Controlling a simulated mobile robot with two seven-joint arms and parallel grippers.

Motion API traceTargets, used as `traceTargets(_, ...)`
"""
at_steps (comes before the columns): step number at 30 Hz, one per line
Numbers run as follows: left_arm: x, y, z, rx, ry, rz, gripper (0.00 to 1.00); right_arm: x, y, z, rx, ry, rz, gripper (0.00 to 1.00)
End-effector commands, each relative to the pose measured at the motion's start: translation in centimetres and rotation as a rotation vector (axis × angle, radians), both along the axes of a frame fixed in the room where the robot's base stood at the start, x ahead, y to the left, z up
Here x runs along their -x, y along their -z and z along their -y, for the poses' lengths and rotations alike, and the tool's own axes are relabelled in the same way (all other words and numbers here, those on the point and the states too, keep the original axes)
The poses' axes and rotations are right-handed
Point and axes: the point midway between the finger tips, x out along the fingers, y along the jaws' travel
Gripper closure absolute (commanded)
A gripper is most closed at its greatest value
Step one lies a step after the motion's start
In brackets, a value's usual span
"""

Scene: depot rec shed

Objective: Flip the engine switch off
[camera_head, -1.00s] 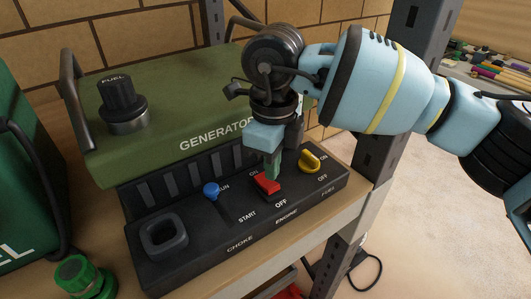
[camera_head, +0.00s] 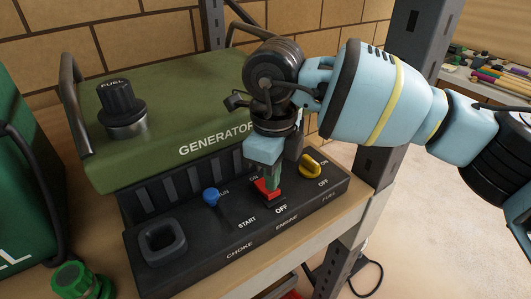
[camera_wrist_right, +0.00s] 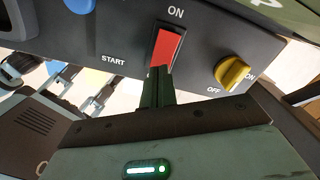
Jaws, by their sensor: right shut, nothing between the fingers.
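The red engine rocker switch (camera_head: 262,197) sits on the generator's dark front panel, between the ON and OFF labels. My right gripper (camera_head: 272,188) comes down from above, and its shut green fingers overlap the switch. In the right wrist view, the switch (camera_wrist_right: 170,46) shows below the ON label, and the tips of my fingers (camera_wrist_right: 157,76) cover its OFF end and most of the OFF label. They are at or against the switch; I cannot tell if they press it. Which way the rocker is tilted is unclear. My left gripper is not in view.
A yellow fuel knob (camera_head: 311,166) is close right of the switch, and a blue choke lever (camera_head: 211,196) is to its left. The green generator body (camera_head: 175,115) rises behind the panel. A grey shelf post (camera_head: 400,100) stands at right, near my right arm.

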Motion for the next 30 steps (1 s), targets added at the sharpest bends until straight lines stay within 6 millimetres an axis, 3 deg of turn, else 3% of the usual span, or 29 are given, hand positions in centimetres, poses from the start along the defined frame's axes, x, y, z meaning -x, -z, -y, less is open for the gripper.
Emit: traceTargets(30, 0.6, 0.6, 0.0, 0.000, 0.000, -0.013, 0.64, 0.0, 1.5, 0.0, -0.001, 0.000, -0.002, 1.00)
